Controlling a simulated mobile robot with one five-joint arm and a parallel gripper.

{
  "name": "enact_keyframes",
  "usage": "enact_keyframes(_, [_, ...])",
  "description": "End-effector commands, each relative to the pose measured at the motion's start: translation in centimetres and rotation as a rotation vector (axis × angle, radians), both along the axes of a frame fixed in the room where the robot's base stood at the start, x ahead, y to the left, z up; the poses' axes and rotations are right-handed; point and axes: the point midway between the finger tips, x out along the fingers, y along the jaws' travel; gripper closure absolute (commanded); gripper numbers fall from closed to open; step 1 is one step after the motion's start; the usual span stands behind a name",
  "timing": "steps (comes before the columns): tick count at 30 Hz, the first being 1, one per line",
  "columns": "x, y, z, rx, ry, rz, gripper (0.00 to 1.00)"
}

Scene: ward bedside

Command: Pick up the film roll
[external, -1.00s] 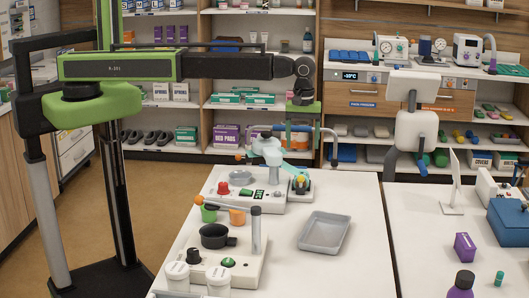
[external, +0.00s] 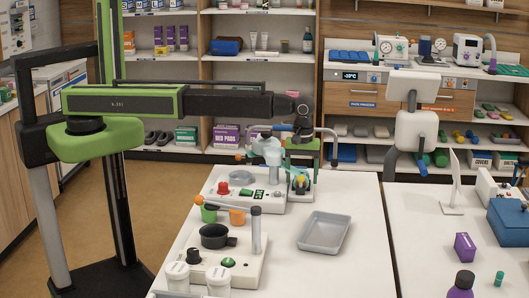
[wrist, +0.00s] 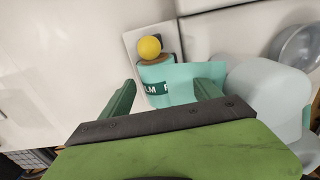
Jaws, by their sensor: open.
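The film roll (wrist: 178,78) is a teal piece with a dark label and white letters, in the middle of the wrist view. A brown disc with a yellow ball (wrist: 149,47) shows right at its upper edge. My gripper (wrist: 167,88) is open and empty, with one green finger left of the roll and the other overlapping its right part. Whether the fingers touch it I cannot tell.
A pale rounded machine head (wrist: 268,98) stands close on the right of my gripper, with a metal bowl (wrist: 298,45) beyond it. A grey tray (external: 324,232) and a black pot (external: 214,236) stand nearer on the white table.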

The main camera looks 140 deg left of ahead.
Motion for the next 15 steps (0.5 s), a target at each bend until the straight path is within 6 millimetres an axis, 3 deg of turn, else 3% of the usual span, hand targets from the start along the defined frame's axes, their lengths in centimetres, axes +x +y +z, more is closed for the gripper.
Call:
enact_keyframes(5, [-0.01, 0.01, 0.22, 0.0, 0.0, 0.0, 0.31])
enact_keyframes(15, [-0.01, 0.01, 0.22, 0.0, 0.0, 0.0, 0.75])
